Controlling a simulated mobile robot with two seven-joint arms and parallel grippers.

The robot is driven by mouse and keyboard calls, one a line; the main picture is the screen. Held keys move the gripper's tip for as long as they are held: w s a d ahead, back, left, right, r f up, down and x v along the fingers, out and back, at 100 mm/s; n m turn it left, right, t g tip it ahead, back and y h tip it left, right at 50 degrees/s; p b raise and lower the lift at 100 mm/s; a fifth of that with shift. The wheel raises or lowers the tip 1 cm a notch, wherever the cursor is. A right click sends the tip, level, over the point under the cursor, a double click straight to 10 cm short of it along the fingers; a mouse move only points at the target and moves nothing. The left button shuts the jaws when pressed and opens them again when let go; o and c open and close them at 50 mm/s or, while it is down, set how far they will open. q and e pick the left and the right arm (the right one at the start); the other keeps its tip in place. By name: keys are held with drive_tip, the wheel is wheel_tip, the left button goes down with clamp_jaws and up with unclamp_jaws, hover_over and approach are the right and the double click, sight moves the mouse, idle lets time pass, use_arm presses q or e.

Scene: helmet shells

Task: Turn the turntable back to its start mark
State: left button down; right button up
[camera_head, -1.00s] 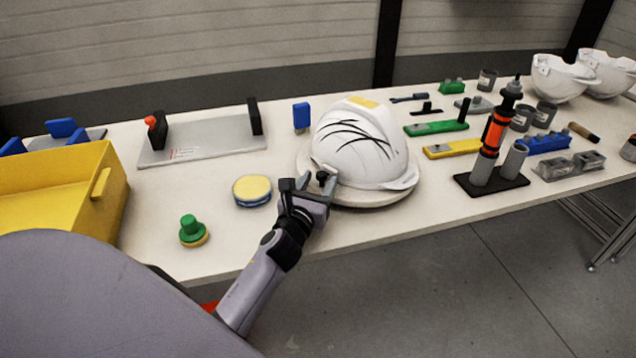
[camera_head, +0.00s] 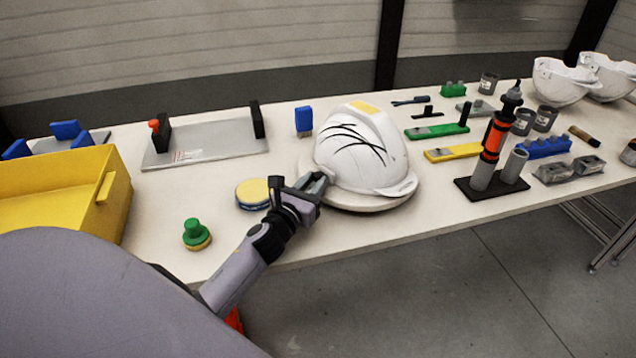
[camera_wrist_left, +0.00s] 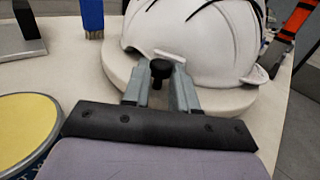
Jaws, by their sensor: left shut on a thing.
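A white helmet shell (camera_head: 352,150) with black curved lines and a yellow patch sits on the round, off-white turntable (camera_head: 372,203). The turntable's rim (camera_wrist_left: 118,62) shows in the left wrist view. My left gripper (camera_head: 315,186) is at the turntable's near left edge. In the left wrist view its two fingers (camera_wrist_left: 160,88) are shut on a black knob (camera_wrist_left: 160,70) at the rim, just in front of the helmet. The knob is hidden by the gripper in the head view. I cannot make out a start mark. My right gripper is not in view.
A yellow-topped round tin (camera_head: 252,191) and a green knobbed piece (camera_head: 195,233) lie left of the gripper. A blue brush (camera_head: 304,121) stands behind. A yellow bin (camera_head: 112,205) is at far left. A black stand with an orange tool (camera_head: 493,138) is to the right.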

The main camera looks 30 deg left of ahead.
use_arm(q)
drive_tip(key=a+h, duration=0.1)
drive_tip(key=a+m+h, duration=0.1)
drive_tip(key=shift+w+m+h, duration=0.3)
drive_tip(key=shift+w, duration=0.05)
drive_tip(key=shift+w+a+m+h+b, duration=0.25)
drive_tip(key=shift+a+m+h+b, duration=0.25)
drive_tip(key=shift+h, duration=0.2)
drive_tip(key=shift+w+a+m+h+b, duration=0.25)
drive_tip(key=shift+a+m+h+b, duration=0.15)
drive_tip(key=shift+a+h+b, duration=0.25)
drive_tip(key=shift+d, duration=0.1)
drive_tip(key=c, duration=0.9)
unclamp_jaws()
drive_tip(key=shift+s+a, duration=0.2)
drive_tip(key=shift+s, duration=1)
drive_tip(key=shift+s+a, duration=0.25)
drive_tip(key=shift+s, duration=0.9)
drive_tip(key=shift+s+a, duration=0.2)
drive_tip(key=shift+s, duration=1)
